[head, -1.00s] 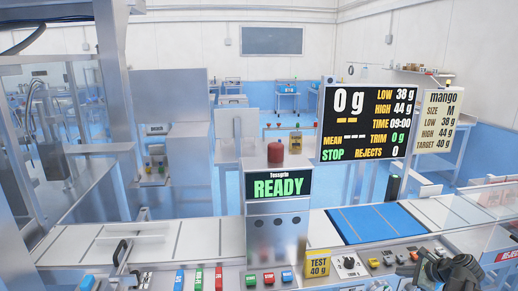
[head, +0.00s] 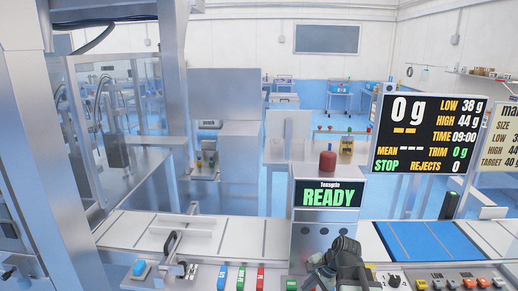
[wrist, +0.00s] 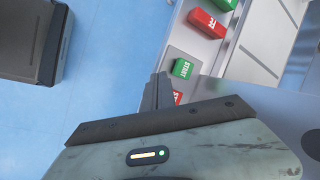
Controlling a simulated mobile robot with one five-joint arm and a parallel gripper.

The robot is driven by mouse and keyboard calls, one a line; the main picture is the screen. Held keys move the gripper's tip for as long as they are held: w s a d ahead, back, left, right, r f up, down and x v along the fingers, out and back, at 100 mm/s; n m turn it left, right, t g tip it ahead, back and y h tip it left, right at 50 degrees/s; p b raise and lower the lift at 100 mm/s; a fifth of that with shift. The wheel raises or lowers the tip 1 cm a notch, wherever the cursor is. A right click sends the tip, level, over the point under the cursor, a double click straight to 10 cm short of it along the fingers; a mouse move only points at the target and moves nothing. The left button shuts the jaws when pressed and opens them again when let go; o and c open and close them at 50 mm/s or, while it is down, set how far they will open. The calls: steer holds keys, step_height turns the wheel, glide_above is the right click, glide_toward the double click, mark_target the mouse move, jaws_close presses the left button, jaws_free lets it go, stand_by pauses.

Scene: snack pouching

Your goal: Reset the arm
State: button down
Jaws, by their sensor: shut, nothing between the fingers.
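My gripper (head: 342,264) is dark grey and shows low in the head view, over the front edge of the control panel, in front of the silver cabinet with the READY screen (head: 330,195). In the wrist view its narrow fingers (wrist: 157,90) are together with nothing between them. Beside the fingertips is a green START button (wrist: 182,68). A red button (wrist: 179,97) is partly hidden behind the fingers. The gripper hides part of the panel in the head view.
A white conveyor (head: 190,240) lies left of the cabinet and a blue belt (head: 425,240) right of it. A black handle (head: 172,243) stands up at the left. Blue floor (wrist: 90,110) and a dark box (wrist: 30,38) lie below the panel.

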steer(key=s+a+n+g+h, duration=0.2)
steer(key=s+a+n, duration=0.3)
steer(key=n, duration=0.1)
steer(key=s+d+f+n+g+h, duration=0.1)
steer(key=s+d+n+h, duration=0.1)
steer(key=d+n, duration=0.3)
steer(key=shift+s+f, duration=0.3)
steer(key=shift+s, duration=0.15)
stand_by(0.5)
